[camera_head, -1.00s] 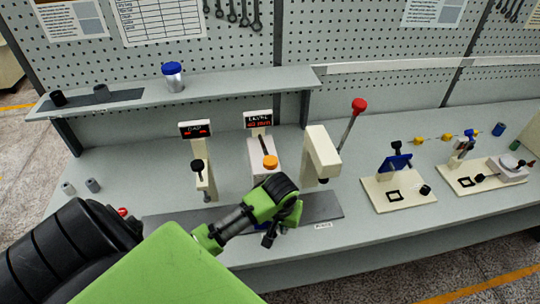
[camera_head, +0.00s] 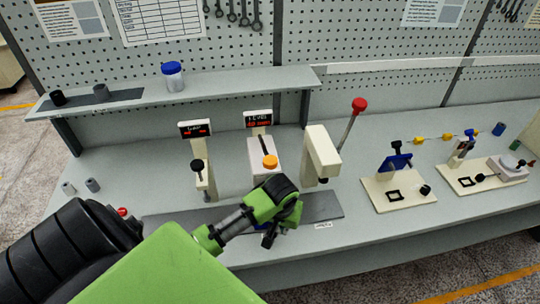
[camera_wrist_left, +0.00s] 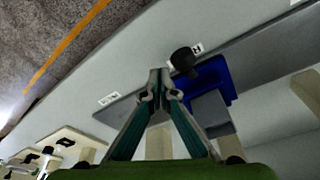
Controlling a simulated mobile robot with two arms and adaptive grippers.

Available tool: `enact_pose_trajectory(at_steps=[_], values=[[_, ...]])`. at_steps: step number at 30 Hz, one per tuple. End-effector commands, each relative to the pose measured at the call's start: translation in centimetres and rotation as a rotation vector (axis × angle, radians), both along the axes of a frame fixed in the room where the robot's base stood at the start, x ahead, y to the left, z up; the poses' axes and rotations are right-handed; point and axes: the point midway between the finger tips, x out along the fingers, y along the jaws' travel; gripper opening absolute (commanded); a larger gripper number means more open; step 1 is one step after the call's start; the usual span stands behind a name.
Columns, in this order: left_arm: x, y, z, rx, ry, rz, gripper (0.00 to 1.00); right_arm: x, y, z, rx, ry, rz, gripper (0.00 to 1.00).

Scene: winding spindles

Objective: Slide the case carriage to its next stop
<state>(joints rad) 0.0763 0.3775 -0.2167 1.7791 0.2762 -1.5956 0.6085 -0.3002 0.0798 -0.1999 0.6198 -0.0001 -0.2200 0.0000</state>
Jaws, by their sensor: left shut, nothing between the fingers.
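The carriage shows in the left wrist view as a blue block (camera_wrist_left: 212,82) with a grey box-like part (camera_wrist_left: 212,113) in it and a black knob (camera_wrist_left: 184,61) at its front side. It sits on the long grey track (camera_wrist_left: 255,75). In the head view my gripper almost hides it. My left gripper (camera_head: 269,241) is over the front of the track; its closed fingertips (camera_wrist_left: 158,75) are beside the knob, with nothing between them. I cannot tell whether they touch the knob. My right gripper is not in view.
Behind the track stand a small press (camera_head: 202,178), an orange-capped unit (camera_head: 262,162) and a cream post (camera_head: 321,155). A red-knobbed lever (camera_head: 357,107) rises behind it. Two cream fixtures (camera_head: 405,203) (camera_head: 462,183) stand to the right. The bench front is clear.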

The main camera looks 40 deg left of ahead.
Motion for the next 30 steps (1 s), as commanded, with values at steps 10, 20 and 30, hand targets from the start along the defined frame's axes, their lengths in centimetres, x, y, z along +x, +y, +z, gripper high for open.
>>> enact_pose_trajectory(at_steps=[10, 20, 30], values=[[0.0, 0.0, 0.0, 0.0, 0.0, 0.0, 0.0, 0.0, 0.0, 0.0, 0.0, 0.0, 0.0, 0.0], [0.0, 0.0, -0.9, -0.001, 0.002, 0.0, 0.0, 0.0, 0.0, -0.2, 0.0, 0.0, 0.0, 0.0], [0.0, 0.0, -2.9, 0.0, 0.001, 0.0, 0.0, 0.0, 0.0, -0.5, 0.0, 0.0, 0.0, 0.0]])
